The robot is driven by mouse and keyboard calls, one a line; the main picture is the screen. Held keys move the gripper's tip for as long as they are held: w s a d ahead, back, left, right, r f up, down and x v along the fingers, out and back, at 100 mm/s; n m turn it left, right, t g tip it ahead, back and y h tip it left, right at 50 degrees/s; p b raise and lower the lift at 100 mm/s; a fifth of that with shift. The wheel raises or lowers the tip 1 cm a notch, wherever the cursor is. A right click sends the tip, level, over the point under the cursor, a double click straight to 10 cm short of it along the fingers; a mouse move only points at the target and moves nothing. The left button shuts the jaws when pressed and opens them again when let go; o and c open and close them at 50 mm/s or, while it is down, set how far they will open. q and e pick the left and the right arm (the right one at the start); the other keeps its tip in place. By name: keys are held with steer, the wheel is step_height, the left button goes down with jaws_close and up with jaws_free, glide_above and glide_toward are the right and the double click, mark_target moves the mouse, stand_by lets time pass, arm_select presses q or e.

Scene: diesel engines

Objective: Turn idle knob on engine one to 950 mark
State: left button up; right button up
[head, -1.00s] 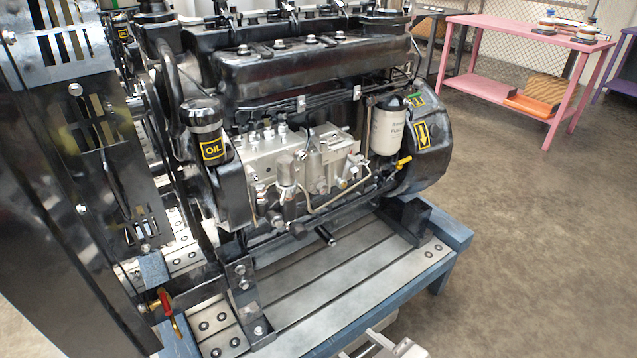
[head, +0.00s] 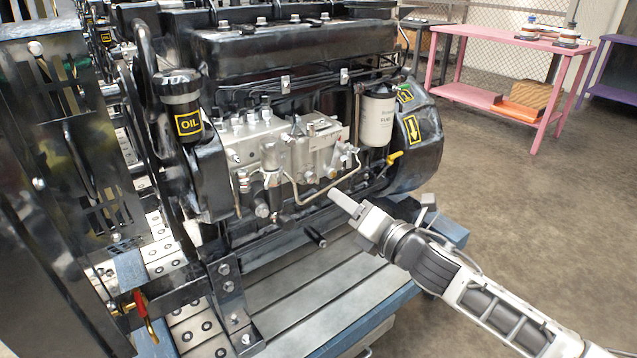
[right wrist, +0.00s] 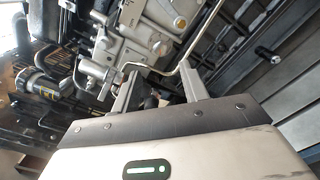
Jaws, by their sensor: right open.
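Engine one is the black engine (head: 300,55), with a silver injection pump (head: 300,150) on its near side. The pump carries several fittings and a thin bent metal pipe (head: 325,195). I cannot make out which small part is the idle knob, and no 950 mark is readable. My right gripper (head: 345,203) is just in front of the pump's lower right side in the head view. In the right wrist view its two fingers (right wrist: 156,82) are apart and empty, with the bent pipe and pump (right wrist: 150,35) beyond them. My left gripper is out of view.
A blue stand (head: 385,310) carries the engine; a black peg (head: 314,237) sticks out below the pump. A white filter (head: 376,120) and yellow lever (head: 395,158) are at right. A red-handled valve (head: 141,305) is lower left. A pink table (head: 490,35) stands behind open floor.

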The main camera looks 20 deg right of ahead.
mark_target(313, 179)
steer(key=x, duration=0.9)
steer(key=shift+w+a+f, duration=0.1)
jaws_close()
